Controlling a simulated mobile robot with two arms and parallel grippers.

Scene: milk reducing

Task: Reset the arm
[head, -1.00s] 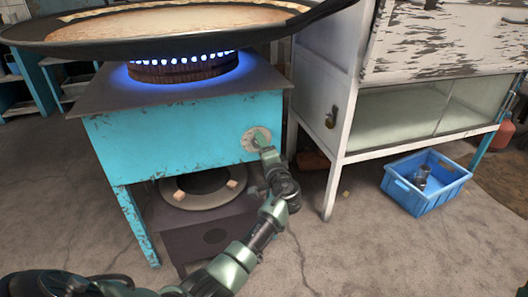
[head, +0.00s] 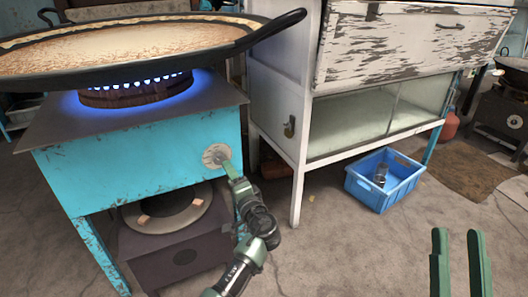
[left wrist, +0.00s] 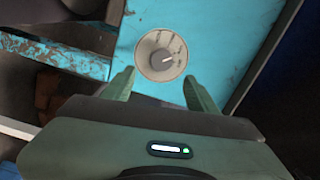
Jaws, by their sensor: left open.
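My left gripper (head: 228,168) is at the round control knob (head: 215,155) on the front of the turquoise stove (head: 145,150). In the left wrist view, the gripper (left wrist: 159,76) is open, its fingers apart on either side of the knob's lower part (left wrist: 161,53) with nothing clamped between them. Whether the fingertips touch the panel cannot be told. My right gripper (head: 459,255) is open and empty at the lower right of the head view.
Blue flames burn under a wide pan (head: 130,52) holding pale milk. A white cabinet (head: 300,165) stands right of the stove. A blue crate (head: 375,195) with a metal cup sits on the floor. Floor in front is clear.

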